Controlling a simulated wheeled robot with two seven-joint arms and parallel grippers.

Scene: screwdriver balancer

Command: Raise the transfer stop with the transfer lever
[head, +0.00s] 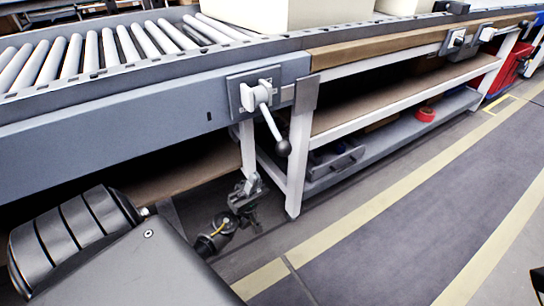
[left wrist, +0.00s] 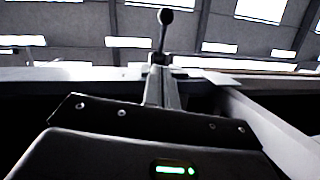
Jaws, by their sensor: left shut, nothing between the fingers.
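The transfer lever (head: 256,96) has a white hub on a grey plate on the conveyor's side. Its arm slants down to the right and ends in a dark ball knob (head: 283,148). A flat grey upright plate (head: 306,94), which looks like the transfer stop, is just right of the lever, at the gap between roller conveyor and bench. My left gripper (head: 251,182) is shut and empty, below and left of the knob, apart from it in the head view. In the left wrist view the knob (left wrist: 166,17) shows beyond the shut fingers (left wrist: 161,88). My right gripper is not in view.
The roller conveyor (head: 100,120) runs along the left, with a pale box (head: 258,14) on top. A white bench leg (head: 299,165) stands close right of my left gripper. A red ring (head: 425,114) lies on the lower shelf.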

